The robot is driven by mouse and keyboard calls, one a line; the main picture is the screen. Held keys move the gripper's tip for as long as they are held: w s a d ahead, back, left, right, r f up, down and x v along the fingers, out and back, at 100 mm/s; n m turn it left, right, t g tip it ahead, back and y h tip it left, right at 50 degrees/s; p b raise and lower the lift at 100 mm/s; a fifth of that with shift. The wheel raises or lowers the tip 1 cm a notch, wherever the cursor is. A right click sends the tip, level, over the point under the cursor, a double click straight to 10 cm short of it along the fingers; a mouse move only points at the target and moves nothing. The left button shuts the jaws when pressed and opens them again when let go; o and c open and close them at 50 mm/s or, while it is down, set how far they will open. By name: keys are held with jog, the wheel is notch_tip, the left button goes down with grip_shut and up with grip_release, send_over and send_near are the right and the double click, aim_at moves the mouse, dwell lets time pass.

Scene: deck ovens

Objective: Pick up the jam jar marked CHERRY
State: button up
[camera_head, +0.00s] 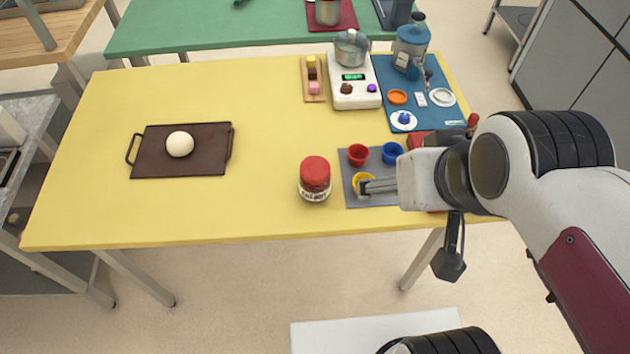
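A jar (314,180) with a red lid stands upright on the yellow table, left of the grey mat. Its pale label carries dark lettering that is too small to read surely; no other jar shows clearly. My gripper (364,186) reaches in from the right, its fingers pointing left over the grey mat. The fingertips are right of the jar and apart from it. They overlap a yellow cup (361,178) in this view; whether they touch it I cannot tell. The finger spacing is not clear from this side.
The grey mat (354,200) also bears a red cup (357,154) and a blue cup (391,152). Behind stand a white scale (354,96) with a pot and a blue mat (385,72) with dishes. A brown tray (150,160) holds a pale ball (180,144).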

aim_at(315, 181)
jog(key=w+a+f+m+t+y, duration=0.15)
jog(key=w+a+f, duration=0.25)
jog(key=w+a, duration=0.65)
jog(key=w+a+f+m+t+y, duration=0.1)
jog(key=w+a+f+m+t, duration=0.2)
jog(key=w+a, duration=0.7)
jog(key=s+f+t+h, duration=0.1)
jog(key=f+h, duration=0.1)
jog(key=f, duration=0.3)
jog(key=s+f+m+t+h, duration=0.1)
jog(key=s+f+h, duration=0.1)
jog(key=f, duration=0.3)
jog(key=s+a+f+m+t+h, duration=0.1)
jog(key=f+h, duration=0.2)
jog(key=f, duration=0.2)
jog(key=shift+s+t+h, duration=0.25)
jog(key=shift+s, duration=0.1)
jog(key=s+d+h, duration=0.1)
jog(key=s+d+n+t, duration=0.1)
jog(key=s+d, duration=0.1)
jog(key=s+d+f+t+h, duration=0.1)
jog(key=s+d, duration=0.1)
jog(key=shift+s+n+h, duration=0.1)
jog(key=shift+n+h, duration=0.15)
jog(key=shift+h, duration=0.05)
jog(key=shift+s+d, duration=0.25)
jog(key=shift+d, duration=0.05)
jog(key=shift+s+d+r+h, duration=0.1)
jog(key=shift+s+d+h, duration=0.1)
jog(key=shift+h, duration=0.1)
